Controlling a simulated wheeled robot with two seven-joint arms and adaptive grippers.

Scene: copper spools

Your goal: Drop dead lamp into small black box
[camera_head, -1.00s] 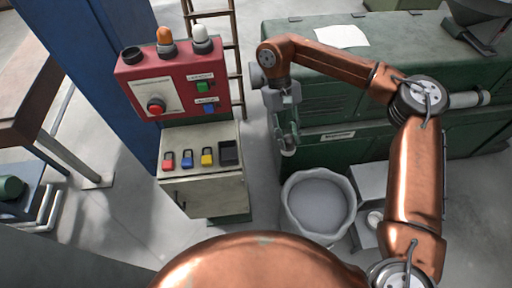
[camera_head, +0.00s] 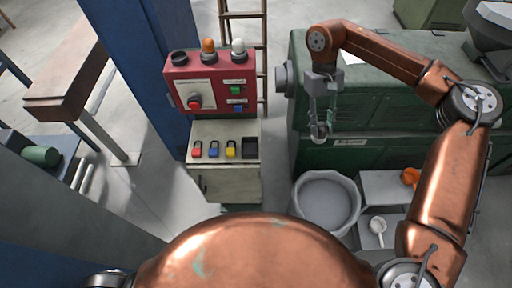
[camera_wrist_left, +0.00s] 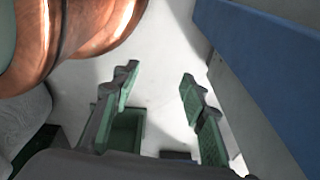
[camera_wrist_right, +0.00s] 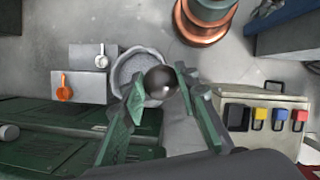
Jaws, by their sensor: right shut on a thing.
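My right gripper (camera_head: 321,122) is shut on the dead lamp (camera_wrist_right: 160,82), a dark round bulb. The lamp shows below the fingers in the head view (camera_head: 320,133), held in the air in front of the green cabinet. The small black box (camera_head: 250,148) sits on the pale stand, right of the padlocks. In the right wrist view the box (camera_wrist_right: 237,117) is to the right of the gripper (camera_wrist_right: 158,88), apart from it. My left gripper (camera_wrist_left: 158,88) is open and empty over the floor in the left wrist view.
A red control box (camera_head: 210,83) with orange and white lamps stands behind the pale stand (camera_head: 224,183). Red, blue and yellow padlocks (camera_head: 230,149) line its top. A whitish bucket (camera_head: 326,229) and a low grey shelf (camera_head: 383,187) stand below the green cabinet (camera_head: 375,105).

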